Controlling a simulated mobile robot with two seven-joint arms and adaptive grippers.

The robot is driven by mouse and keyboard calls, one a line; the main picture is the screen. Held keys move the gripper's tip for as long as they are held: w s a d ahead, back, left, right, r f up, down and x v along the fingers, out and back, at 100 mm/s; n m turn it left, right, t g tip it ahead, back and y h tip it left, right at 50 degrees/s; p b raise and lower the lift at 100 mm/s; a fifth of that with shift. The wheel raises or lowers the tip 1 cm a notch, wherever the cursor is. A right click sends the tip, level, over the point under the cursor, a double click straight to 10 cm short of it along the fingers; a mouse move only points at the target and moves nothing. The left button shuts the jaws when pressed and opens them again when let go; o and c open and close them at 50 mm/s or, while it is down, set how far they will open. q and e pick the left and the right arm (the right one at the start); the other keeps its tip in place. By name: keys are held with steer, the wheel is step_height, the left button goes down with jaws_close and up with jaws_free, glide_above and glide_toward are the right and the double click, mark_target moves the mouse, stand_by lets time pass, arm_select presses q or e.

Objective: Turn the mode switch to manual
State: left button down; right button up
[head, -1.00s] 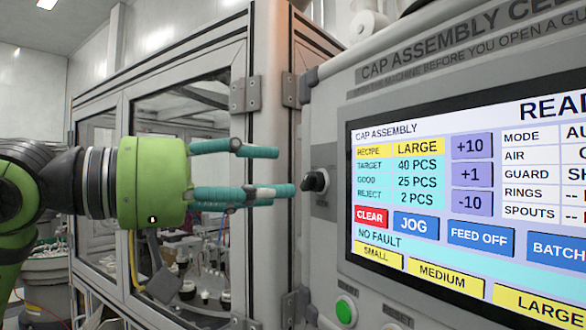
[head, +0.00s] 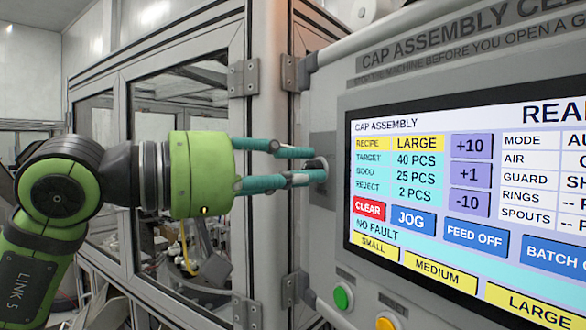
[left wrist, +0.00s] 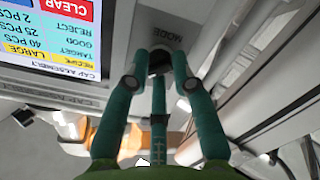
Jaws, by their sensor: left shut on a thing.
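The mode switch is a small dark knob on the grey panel, left of the screen; it shows in the left wrist view (left wrist: 159,63) beneath an upside-down MODE label. My left gripper (head: 315,164) is at the switch, its teal fingers reaching from the left and closed around the knob. The fingers also frame the knob in the left wrist view (left wrist: 160,56). They hide most of the knob, so I cannot tell which way it points. The screen (head: 465,200) has a MODE row reading "AU", cut off at the edge. My right gripper is not in view.
A green button (head: 343,297) and a yellow button (head: 386,322) sit below the screen. Hinges (head: 290,74) and the guard door frame (head: 262,200) stand just left of the panel, close to my left fingers.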

arm_select(q)
steer(key=shift+r, duration=0.1)
steer(key=n+b, duration=0.2)
steer(key=n, duration=0.1)
steer(key=shift+a+n, duration=0.1)
steer(key=shift+n, duration=0.3)
steer(key=n+b, duration=0.5)
steer(key=n, duration=0.5)
steer(key=shift+n+b, duration=0.7)
steer(key=shift+n, duration=1.4)
steer(key=c, duration=1.1)
jaws_free()
steer(key=shift+o, duration=0.3)
steer(key=shift+w+f, duration=0.1)
steer(key=shift+f, duration=0.1)
